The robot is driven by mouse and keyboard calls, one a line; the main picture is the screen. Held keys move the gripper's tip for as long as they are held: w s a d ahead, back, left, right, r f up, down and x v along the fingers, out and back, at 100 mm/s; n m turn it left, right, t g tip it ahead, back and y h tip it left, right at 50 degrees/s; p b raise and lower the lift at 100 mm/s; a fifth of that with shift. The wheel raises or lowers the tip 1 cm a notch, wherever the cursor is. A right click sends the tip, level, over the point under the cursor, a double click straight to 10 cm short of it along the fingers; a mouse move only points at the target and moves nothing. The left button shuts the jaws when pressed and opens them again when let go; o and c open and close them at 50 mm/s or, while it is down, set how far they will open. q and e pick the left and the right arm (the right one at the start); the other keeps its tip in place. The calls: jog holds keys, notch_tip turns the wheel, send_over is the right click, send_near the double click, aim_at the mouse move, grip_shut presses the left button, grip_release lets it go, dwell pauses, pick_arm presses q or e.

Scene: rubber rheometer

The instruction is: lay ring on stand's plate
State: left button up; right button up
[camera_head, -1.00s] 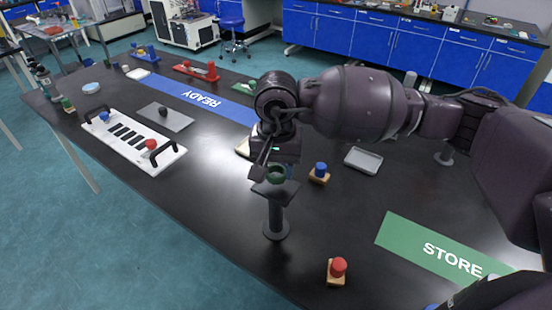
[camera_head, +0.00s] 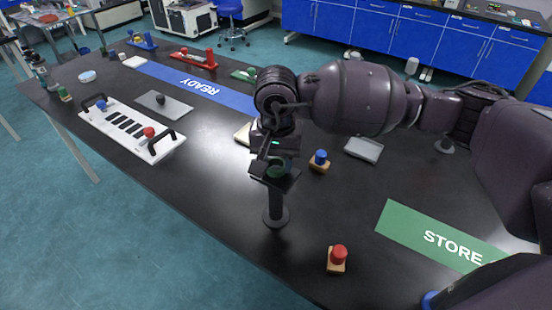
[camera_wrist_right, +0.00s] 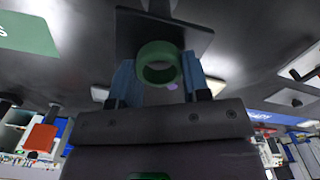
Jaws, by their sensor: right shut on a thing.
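The stand (camera_head: 275,205) is a dark post on a round foot with a small dark square plate (camera_head: 288,184) on top. A green ring (camera_head: 277,168) is at the plate in the head view, partly covered by the gripper. My right gripper (camera_head: 272,160) is above the plate, pointing down, shut on the ring. In the right wrist view the ring (camera_wrist_right: 158,63) sits between the two blue fingers and overlaps the plate's edge (camera_wrist_right: 190,38). I cannot tell whether the ring touches the plate. My left gripper is not in view.
A red-knobbed block (camera_head: 338,257) and a blue-knobbed block (camera_head: 320,160) stand near the stand. A grey tray (camera_head: 364,149) and the green STORE mat (camera_head: 410,230) lie to the right. A white handled board (camera_head: 125,130) lies left. The table between board and stand is clear.

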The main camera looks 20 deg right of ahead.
jog(key=shift+f, duration=0.4)
jog(key=o, duration=1)
notch_tip(320, 180, up, 11)
jog(key=shift+f, duration=0.1)
jog(key=shift+s, duration=0.15)
